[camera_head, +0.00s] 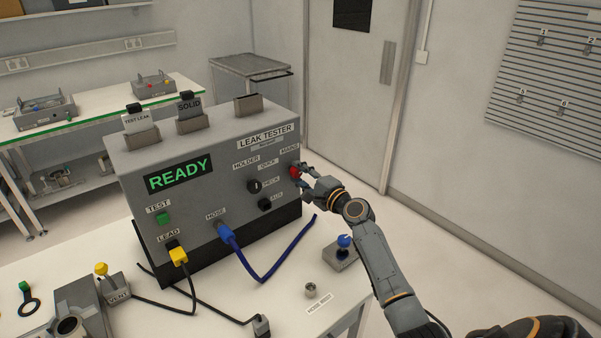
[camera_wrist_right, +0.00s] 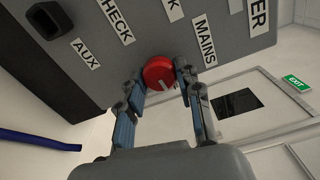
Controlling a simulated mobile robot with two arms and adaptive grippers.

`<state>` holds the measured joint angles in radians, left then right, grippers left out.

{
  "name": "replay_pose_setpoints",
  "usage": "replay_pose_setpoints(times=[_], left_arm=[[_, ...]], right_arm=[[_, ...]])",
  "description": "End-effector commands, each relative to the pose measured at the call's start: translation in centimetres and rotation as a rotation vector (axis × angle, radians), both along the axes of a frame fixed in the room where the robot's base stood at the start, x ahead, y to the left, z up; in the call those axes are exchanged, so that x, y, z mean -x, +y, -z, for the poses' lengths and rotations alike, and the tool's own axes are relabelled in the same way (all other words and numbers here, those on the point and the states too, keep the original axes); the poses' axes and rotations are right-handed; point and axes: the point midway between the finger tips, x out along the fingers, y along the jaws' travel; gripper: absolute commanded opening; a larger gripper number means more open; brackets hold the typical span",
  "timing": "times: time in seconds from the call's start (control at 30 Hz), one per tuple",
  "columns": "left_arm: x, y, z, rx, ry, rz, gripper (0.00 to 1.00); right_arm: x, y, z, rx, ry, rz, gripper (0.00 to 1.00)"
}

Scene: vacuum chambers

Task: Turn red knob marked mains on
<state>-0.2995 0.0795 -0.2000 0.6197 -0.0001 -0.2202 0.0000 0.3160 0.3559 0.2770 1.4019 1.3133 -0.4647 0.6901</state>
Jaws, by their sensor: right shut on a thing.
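The red mains knob (camera_head: 295,172) is on the right end of the front face of the grey leak tester (camera_head: 215,170), under the MAINS label. The tester's display (camera_head: 179,174) shows READY in green. My right gripper (camera_head: 300,171) is at the knob. In the right wrist view the red knob (camera_wrist_right: 159,73) sits between the two fingertips of my right gripper (camera_wrist_right: 160,75), which are shut on its sides. A pale pointer mark shows on the knob's face. The MAINS label (camera_wrist_right: 204,41) is beside it. My left gripper is not in view.

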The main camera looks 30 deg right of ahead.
Motion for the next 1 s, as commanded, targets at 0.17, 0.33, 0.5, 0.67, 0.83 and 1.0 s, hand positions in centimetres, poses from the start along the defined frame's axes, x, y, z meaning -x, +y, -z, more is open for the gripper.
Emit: replay_pose_setpoints(times=[0.17,0.33,0.5,0.67,0.83,1.0], left_arm=[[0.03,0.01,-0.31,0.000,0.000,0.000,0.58],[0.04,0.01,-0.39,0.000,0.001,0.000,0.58],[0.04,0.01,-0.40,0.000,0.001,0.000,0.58],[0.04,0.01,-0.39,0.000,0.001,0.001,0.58],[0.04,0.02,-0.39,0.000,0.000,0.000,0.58],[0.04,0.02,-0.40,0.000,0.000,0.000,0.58]], right_arm=[[0.00,0.03,0.06,-0.064,0.007,-0.001,0.03],[0.00,0.04,0.12,-0.092,0.010,-0.001,0.03],[0.00,0.03,0.15,-0.102,0.010,-0.001,0.03],[0.00,0.03,0.15,-0.102,0.010,-0.001,0.03],[0.01,0.03,0.15,-0.101,0.010,-0.001,0.47],[0.01,0.01,0.11,-0.100,0.009,0.000,0.58]])
